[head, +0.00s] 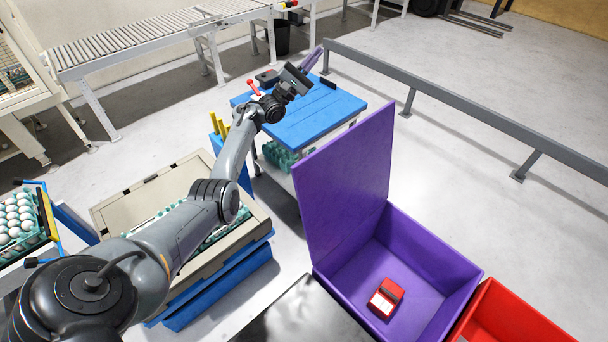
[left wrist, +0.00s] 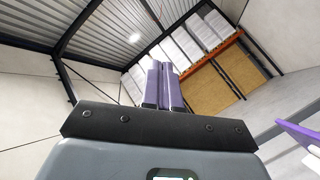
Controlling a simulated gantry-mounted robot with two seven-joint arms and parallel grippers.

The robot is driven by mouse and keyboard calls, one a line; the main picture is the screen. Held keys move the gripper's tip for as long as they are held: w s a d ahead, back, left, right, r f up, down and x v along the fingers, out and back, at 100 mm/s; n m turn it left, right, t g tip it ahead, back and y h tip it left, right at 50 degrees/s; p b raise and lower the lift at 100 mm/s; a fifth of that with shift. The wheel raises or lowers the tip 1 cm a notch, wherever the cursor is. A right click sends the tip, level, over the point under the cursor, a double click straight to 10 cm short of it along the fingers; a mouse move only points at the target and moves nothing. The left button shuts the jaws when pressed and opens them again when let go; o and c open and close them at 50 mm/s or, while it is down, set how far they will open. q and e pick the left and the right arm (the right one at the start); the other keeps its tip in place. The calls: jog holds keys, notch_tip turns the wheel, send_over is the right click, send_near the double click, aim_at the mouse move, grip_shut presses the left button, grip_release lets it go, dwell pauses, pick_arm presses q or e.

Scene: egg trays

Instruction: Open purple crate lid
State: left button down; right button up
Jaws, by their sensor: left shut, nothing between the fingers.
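The purple crate (head: 430,250) stands at the lower right of the head view. Its lid (head: 345,185) stands raised, roughly upright, along the crate's left side, so the inside shows. A small red and white item (head: 385,298) lies on the crate floor. My left gripper (head: 313,57) is up beyond the lid, over the far end of the blue table, apart from the lid. Its purple fingers (left wrist: 165,84) are shut together and empty, pointing at the far wall and ceiling. A purple edge, likely the lid (left wrist: 300,135), shows at the right of the left wrist view. My right gripper is out of view.
A blue-topped table (head: 315,112) stands beyond the lid. A red crate (head: 510,315) adjoins the purple one. A beige crate (head: 140,195) and an egg tray (head: 20,222) are at left. A grey rail (head: 450,105) crosses the floor behind. Floor right of the lid is clear.

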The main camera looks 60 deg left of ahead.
pick_arm(q)
jog(key=s+d+f+m+g+h+b, duration=0.1)
jog(key=s+f+g+h+b, duration=0.15)
jog(key=s+f+b, duration=0.65)
jog(key=s+f+m+g+h+b, duration=0.1)
jog(key=s+f+h+b, duration=0.2)
jog(key=f, duration=1.2)
jog(key=s+d+f+m+g+h+b, duration=0.1)
jog(key=s+f+g+h+b, duration=0.15)
jog(key=s+f+b, duration=0.65)
jog(key=w+d+r+p, duration=0.2)
jog(key=w+d, duration=0.1)
jog(key=w, duration=0.2)
jog(key=w+d+r+t+p, duration=0.1)
jog(key=w+d+r+p, duration=0.1)
jog(key=w, duration=0.4)
jog(key=shift+w+d+r+p, duration=0.2)
jog(key=shift+d+r+p, duration=0.2)
jog(key=shift+d, duration=0.45)
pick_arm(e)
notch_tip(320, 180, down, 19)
pick_arm(q)
jog(key=shift+r, duration=0.1)
